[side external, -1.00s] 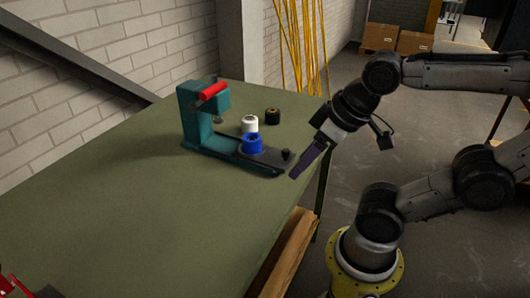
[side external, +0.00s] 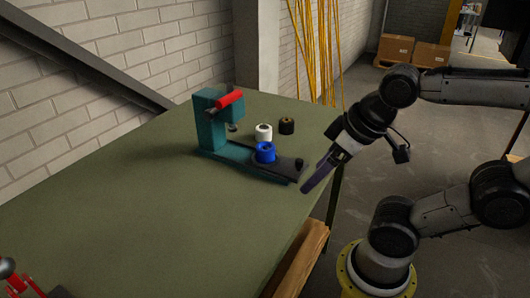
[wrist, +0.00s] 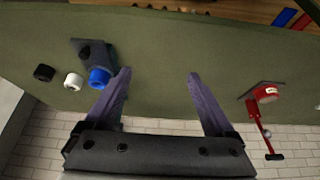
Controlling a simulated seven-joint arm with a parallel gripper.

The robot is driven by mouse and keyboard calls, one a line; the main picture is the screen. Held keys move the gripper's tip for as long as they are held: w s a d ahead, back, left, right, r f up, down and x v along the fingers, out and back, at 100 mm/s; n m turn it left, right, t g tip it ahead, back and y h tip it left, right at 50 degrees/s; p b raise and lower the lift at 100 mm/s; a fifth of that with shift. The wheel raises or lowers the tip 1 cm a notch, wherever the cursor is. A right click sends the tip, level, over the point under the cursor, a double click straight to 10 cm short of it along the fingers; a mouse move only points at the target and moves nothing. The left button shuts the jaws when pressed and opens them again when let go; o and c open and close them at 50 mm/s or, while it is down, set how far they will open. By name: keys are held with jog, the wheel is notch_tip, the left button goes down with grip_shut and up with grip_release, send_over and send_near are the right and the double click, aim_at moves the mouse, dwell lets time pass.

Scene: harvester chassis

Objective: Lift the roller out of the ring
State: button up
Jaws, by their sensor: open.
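A blue ring-shaped piece (side external: 265,152) sits on the dark base plate (side external: 284,168) of a teal press-like fixture (side external: 210,135). It also shows in the wrist view (wrist: 98,78), left of my fingers. A white roller (side external: 264,132) and a black roller (side external: 286,125) stand on the table behind it; both show in the wrist view, white (wrist: 73,82) and black (wrist: 43,72). I cannot tell which piece lies inside the blue one. My gripper (side external: 306,187) is open and empty, tilted down beside the plate's right end, apart from all pieces. Its fingers (wrist: 160,74) are spread wide.
The fixture's red handle (side external: 229,99) and upright stand left of the blue piece. A dark knob (side external: 299,163) rises at the plate's near end. The green table (side external: 130,220) is mostly clear.

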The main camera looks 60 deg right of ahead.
jog(key=w+d+r+n, duration=0.1)
jog(key=w+r+n, duration=0.1)
jog(key=w+r, duration=0.35)
jog(key=m+g, duration=0.2)
jog(key=g, duration=0.4)
send_over(266, 148)
notch_tip(266, 148, down, 6)
jog(key=f, duration=0.1)
jog(key=shift+a+f, duration=0.15)
jog(key=shift+f, duration=2.4)
jog(key=shift+f, duration=3.25)
jog(key=shift+r, duration=0.1)
jog(key=shift+c, duration=0.3)
